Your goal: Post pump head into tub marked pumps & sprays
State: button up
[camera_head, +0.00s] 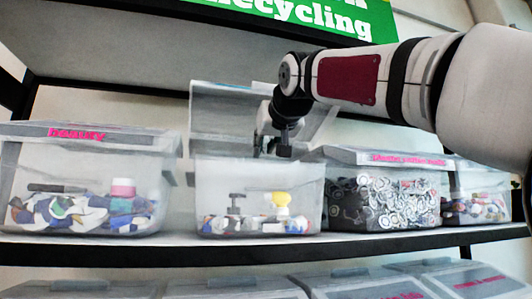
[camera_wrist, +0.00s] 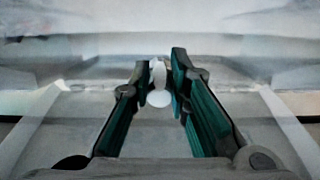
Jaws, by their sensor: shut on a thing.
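My gripper (camera_head: 272,150) hangs at the mouth of an open clear tub (camera_head: 215,175), second from the left on the shelf. Its lid (camera_head: 225,110) is raised upright behind it; no label on this tub is readable. Inside lie a yellow pump top (camera_head: 281,199), a dark pump (camera_head: 234,204) and coloured pieces. In the wrist view, the green-padded fingers (camera_wrist: 158,85) are shut on a small white pump head (camera_wrist: 159,98) between their tips. The pump head is hard to make out in the head view.
A lidded tub (camera_head: 90,150) of mixed plastic stands to the left. A lidded tub (camera_head: 385,160) of ring-like pieces stands close on the right, another (camera_head: 478,185) beyond it. More lidded tubs (camera_head: 375,285) sit on the shelf below. A green sign (camera_head: 300,15) hangs above.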

jog(key=o, duration=0.8)
jog(key=v, duration=1.2)
jog(key=shift+f, duration=0.1)
